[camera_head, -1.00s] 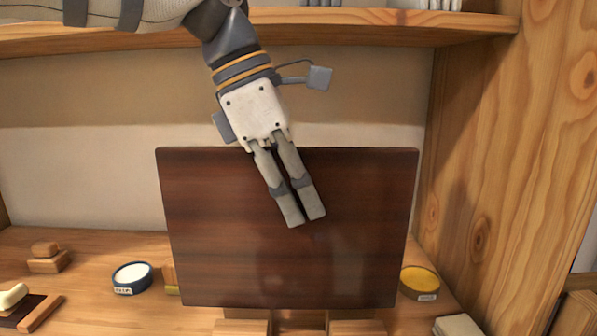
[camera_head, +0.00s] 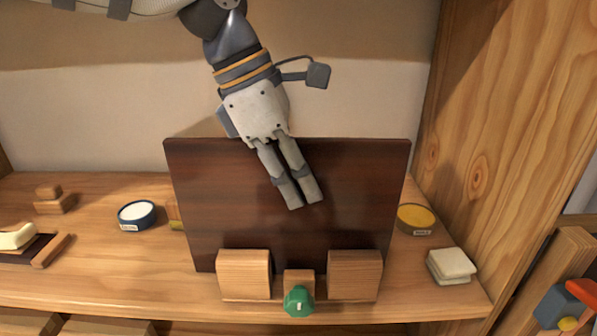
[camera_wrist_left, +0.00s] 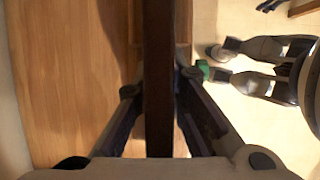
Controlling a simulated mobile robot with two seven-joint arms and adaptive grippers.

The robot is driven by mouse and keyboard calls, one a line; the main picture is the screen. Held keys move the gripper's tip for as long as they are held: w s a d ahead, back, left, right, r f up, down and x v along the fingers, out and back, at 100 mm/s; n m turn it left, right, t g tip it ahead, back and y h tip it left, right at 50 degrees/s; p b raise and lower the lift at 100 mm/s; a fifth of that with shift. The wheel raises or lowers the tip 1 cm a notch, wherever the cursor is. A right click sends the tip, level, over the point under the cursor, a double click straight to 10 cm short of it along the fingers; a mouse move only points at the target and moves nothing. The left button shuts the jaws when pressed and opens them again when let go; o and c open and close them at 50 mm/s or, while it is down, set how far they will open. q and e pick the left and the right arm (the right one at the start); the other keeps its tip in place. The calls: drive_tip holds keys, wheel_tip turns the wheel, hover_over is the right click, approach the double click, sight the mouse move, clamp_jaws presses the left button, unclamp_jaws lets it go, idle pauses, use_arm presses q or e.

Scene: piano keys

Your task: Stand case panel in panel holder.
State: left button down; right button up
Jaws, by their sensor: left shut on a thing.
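The case panel (camera_head: 240,195) is a dark reddish-brown board, close to upright in the head view. My left gripper (camera_head: 308,200) is shut on it from above, one finger across its front face. The left wrist view shows the panel (camera_wrist_left: 158,90) edge-on between the fingers (camera_wrist_left: 160,95). The panel holder (camera_head: 355,275) has two wooden blocks and a green knob (camera_head: 298,301) at its front. The panel's lower edge passes behind the blocks; whether it rests in the slot is hidden. My right gripper (camera_wrist_left: 216,63) shows in the left wrist view, fingers apart and empty.
A blue-rimmed tin (camera_head: 137,215) stands left of the panel and a yellow tin (camera_head: 416,219) right of it. Pale square pads (camera_head: 451,266) lie at the right. A wooden side wall (camera_head: 500,130) bounds the shelf. Small wooden pieces lie at the far left.

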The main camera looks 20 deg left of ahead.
use_arm(q)
drive_tip(key=shift+r, duration=0.1)
drive_tip(key=c, duration=1.6)
unclamp_jaws()
drive_tip(key=shift+o, duration=0.2)
